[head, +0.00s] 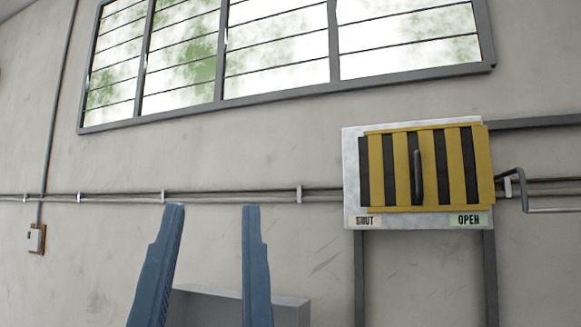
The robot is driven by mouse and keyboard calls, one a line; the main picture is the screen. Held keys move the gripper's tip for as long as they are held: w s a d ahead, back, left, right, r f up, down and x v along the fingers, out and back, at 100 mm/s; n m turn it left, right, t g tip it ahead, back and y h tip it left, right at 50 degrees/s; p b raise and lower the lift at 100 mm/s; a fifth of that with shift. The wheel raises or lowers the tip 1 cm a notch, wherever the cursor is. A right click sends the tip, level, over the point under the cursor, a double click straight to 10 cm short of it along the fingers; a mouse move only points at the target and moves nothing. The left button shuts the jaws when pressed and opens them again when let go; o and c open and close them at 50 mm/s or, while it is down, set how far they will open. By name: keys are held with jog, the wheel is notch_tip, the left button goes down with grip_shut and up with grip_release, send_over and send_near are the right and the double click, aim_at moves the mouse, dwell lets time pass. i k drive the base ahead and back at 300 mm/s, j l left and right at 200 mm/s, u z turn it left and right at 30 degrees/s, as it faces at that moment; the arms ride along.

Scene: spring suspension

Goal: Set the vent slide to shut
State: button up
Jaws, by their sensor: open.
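The vent slide (441,190) is a yellow slotted panel on a pale backing plate (351,180) on the wall at the right. Dark gaps show between its yellow bars, and its right edge reaches past the plate, toward the OPEN side. A dark upright handle (417,176) stands near its middle. A SHUT label (365,220) is at the plate's lower left and an OPEN label (468,219) at its lower right. My gripper (212,207) shows as two blue fingers, spread apart with nothing between them, left of and lower in the picture than the handle.
Grey posts (489,275) stand below the plate. A bent grey rod (523,185) is just right of the slide. Pipes (250,197) run along the wall. A pale grey box (292,308) shows behind the fingers. A barred window (280,50) is above; bare wall lies between fingers and plate.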

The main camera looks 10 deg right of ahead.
aim_at(426, 176)
jog(key=z, duration=0.9)
